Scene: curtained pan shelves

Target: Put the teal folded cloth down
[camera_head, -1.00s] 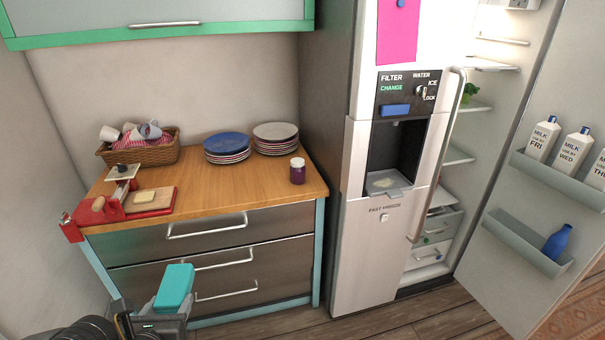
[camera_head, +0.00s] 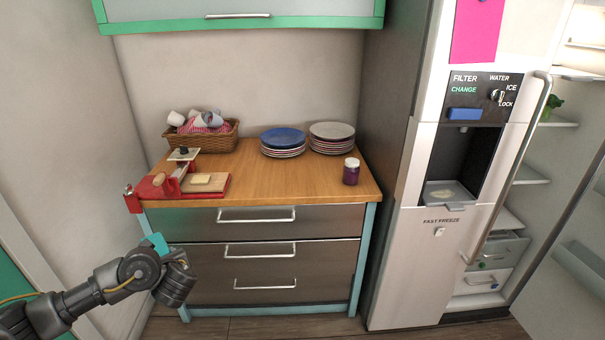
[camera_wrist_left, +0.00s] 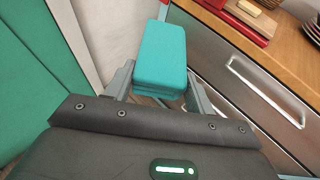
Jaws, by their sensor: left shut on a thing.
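The teal folded cloth (camera_wrist_left: 162,55) is between the two fingers of my left gripper (camera_wrist_left: 158,88), which is shut on it in the left wrist view. In the head view only part of the cloth (camera_head: 157,244) shows above my left wrist, in front of the left end of the drawer unit. The fingers are mostly hidden there behind my wrist. The cloth is held in the air, below the level of the wooden counter top (camera_head: 262,190) and apart from it. My right gripper is not in view.
On the counter stand a wicker basket with cups (camera_head: 205,140), stacked plates (camera_head: 283,150), a dark jar (camera_head: 351,172) and a red board with a block (camera_head: 202,183). The counter's front middle is clear. A fridge (camera_head: 440,250) with its door open stands at right.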

